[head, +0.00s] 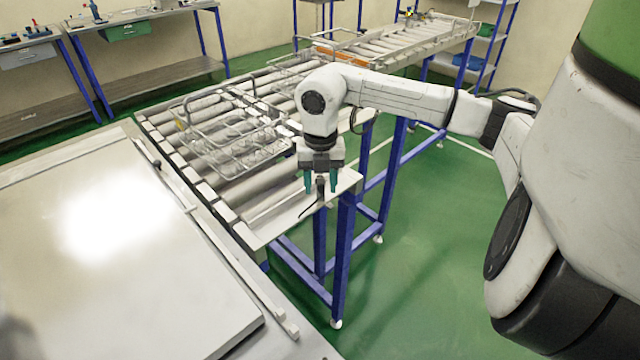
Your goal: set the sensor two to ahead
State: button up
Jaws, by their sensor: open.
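My gripper (321,183) points down over the near right corner of the roller conveyor, its two teal fingers apart. A small dark upright part (320,192) shows between and just below the fingertips, at the conveyor's end plate (284,216). A thin dark cable or rod runs from it toward the lower left. It may be sensor two, but no label or facing can be read. I cannot tell whether the fingers touch it.
A wire basket (225,135) with clear items sits on the rollers left of my gripper. A large pale flat-topped unit (110,250) fills the lower left. A second conveyor (400,48) stands behind. The green floor (420,260) at right is open.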

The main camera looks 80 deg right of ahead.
jog(key=shift+f, duration=0.8)
jog(key=shift+c, duration=0.2)
grip_shut()
